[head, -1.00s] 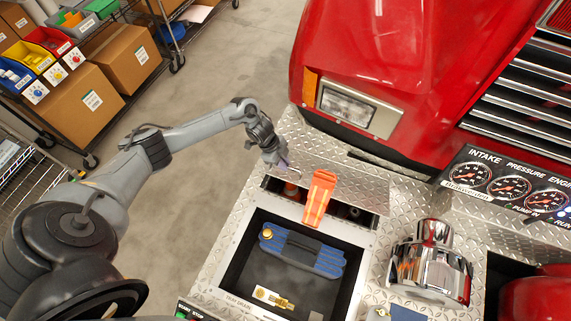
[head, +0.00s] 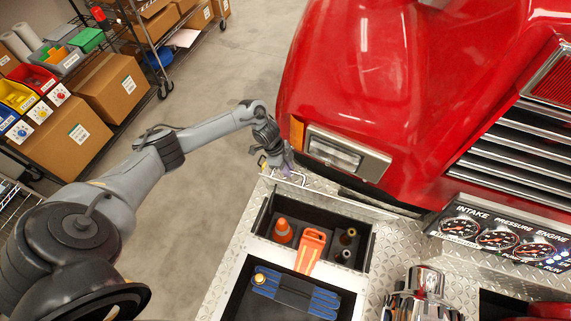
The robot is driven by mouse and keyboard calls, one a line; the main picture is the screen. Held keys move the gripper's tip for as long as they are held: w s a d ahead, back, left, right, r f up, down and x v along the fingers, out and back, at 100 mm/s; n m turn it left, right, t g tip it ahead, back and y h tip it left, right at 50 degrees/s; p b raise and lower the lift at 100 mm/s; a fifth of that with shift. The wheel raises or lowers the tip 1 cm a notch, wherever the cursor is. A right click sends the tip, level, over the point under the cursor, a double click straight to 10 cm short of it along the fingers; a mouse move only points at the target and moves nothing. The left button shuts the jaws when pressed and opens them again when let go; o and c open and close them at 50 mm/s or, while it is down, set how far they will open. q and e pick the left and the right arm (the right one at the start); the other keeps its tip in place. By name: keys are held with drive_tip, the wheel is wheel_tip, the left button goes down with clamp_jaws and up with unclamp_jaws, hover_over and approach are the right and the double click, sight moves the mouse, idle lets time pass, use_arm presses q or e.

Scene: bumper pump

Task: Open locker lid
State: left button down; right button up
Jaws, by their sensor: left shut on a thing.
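The locker (head: 256,221) is an open-topped compartment in the diamond-plate bumper. Its lid (head: 345,204) stands raised at the far edge and shows as a thin, nearly edge-on strip. A metal handle (head: 297,181) is at the lid's left end. My left gripper (head: 284,169) is shut on the lid at the handle; the fingertips are small and the exact contact is hard to see. Inside the locker are an orange cone (head: 282,231), an orange tool (head: 310,250) and dark brass-tipped fittings (head: 347,238). My right gripper is not in view.
A red truck body (head: 400,90) rises just behind the lid. In front of the locker, an open well holds a blue folded hose (head: 297,292). A chrome fixture (head: 422,297) and gauge panel (head: 500,232) are at right. Shelves with boxes (head: 60,130) stand left; the floor between is clear.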

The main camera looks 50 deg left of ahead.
use_arm(q)
drive_tip(key=shift+s+f, duration=0.35)
drive_tip(key=c, duration=1.1)
unclamp_jaws()
drive_tip(key=shift+c, duration=0.2)
drive_tip(key=shift+r, duration=0.1)
drive_tip(key=shift+w, duration=0.1)
drive_tip(key=shift+r, duration=0.4)
drive_tip(key=v, duration=1)
drive_tip(key=shift+a+b, duration=0.15)
drive_tip(key=shift+b, duration=0.3)
